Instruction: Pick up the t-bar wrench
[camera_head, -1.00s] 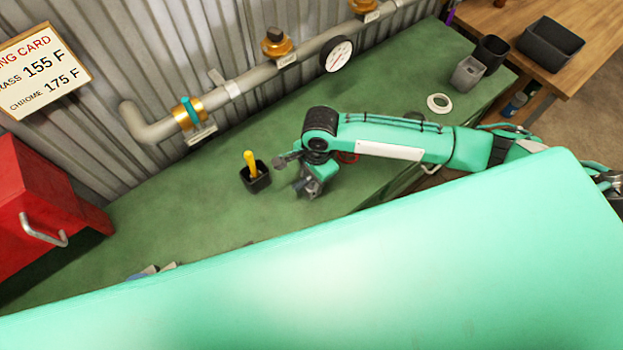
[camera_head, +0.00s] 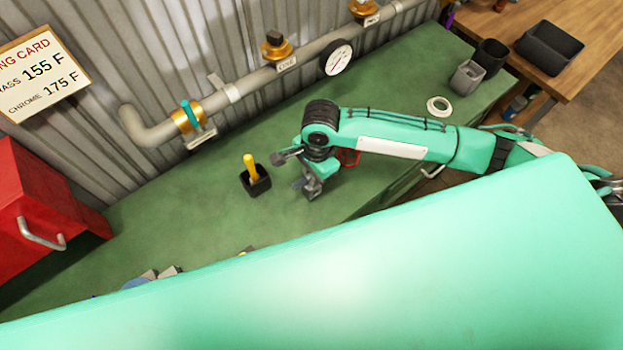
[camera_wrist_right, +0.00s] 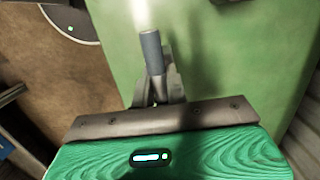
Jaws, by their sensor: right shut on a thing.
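In the right wrist view my right gripper (camera_wrist_right: 160,92) is shut on a grey cylindrical bar, which I take to be the t-bar wrench (camera_wrist_right: 152,52). In the head view I cannot clearly tell the wrench from the gripper. My left gripper is not in view.
A pipe (camera_head: 262,76) with brass valves and a gauge (camera_head: 337,57) runs along the wall behind. A red box (camera_head: 40,205) is at left. A white ring (camera_head: 438,106) and grey cups stand at right.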

